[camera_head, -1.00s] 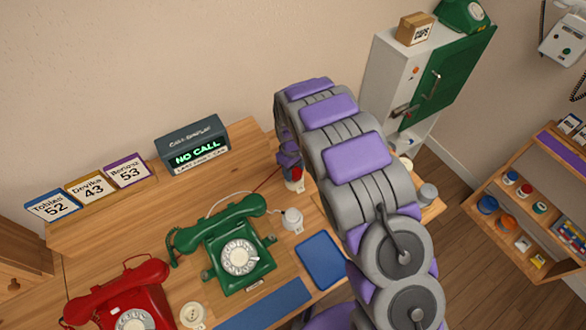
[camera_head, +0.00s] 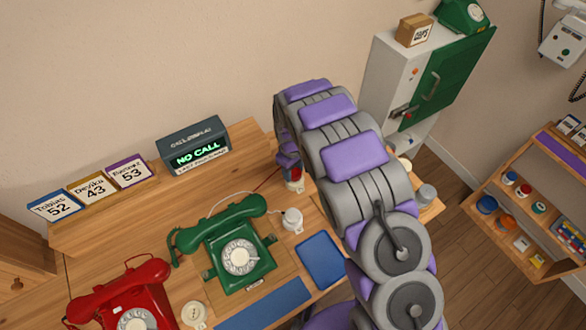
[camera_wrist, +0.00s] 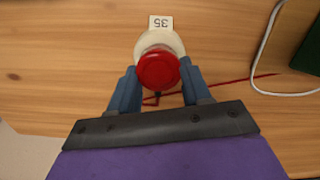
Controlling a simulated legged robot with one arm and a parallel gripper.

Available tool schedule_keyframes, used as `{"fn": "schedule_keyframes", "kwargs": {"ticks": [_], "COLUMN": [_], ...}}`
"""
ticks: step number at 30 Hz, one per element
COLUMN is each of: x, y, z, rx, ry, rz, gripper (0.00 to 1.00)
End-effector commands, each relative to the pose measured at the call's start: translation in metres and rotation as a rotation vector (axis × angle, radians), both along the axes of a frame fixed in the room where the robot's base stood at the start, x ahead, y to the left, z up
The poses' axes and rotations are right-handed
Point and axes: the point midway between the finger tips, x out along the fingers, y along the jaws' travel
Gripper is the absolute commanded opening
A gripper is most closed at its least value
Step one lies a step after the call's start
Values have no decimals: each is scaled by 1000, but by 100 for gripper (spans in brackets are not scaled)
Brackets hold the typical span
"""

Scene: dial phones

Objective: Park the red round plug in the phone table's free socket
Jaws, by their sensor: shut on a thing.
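The red round plug (camera_wrist: 158,70) sits between the two blue fingers of my gripper (camera_wrist: 160,88) in the wrist view. My gripper is shut on it. A white round socket (camera_wrist: 160,41) shows directly behind the plug, with a small "35" label (camera_wrist: 161,22) beside it. The plug covers much of the socket, and I cannot tell whether it is fully seated. A thin red cord (camera_wrist: 235,84) runs from the plug across the table. In the head view, the red plug (camera_head: 293,174) shows just above the white socket (camera_head: 295,187), below my purple wrist.
A green dial phone (camera_head: 238,245) and a red dial phone (camera_head: 125,300) stand on the wooden table. Another white socket (camera_head: 292,219) is nearer, with a white cord by it. A blue pad (camera_head: 320,260) lies to its right. The call display (camera_head: 194,148) stands behind.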

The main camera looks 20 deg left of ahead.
Motion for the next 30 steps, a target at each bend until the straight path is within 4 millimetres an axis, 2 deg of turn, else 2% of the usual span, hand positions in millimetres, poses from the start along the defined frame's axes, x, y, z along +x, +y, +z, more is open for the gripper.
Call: {"fn": "schedule_keyframes", "kwargs": {"ticks": [14, 30], "x": [0, 0], "y": [0, 0], "z": [-1, -12], "rx": [0, -1], "ry": [0, 0], "rz": [0, 0], "gripper": [24, 24]}}
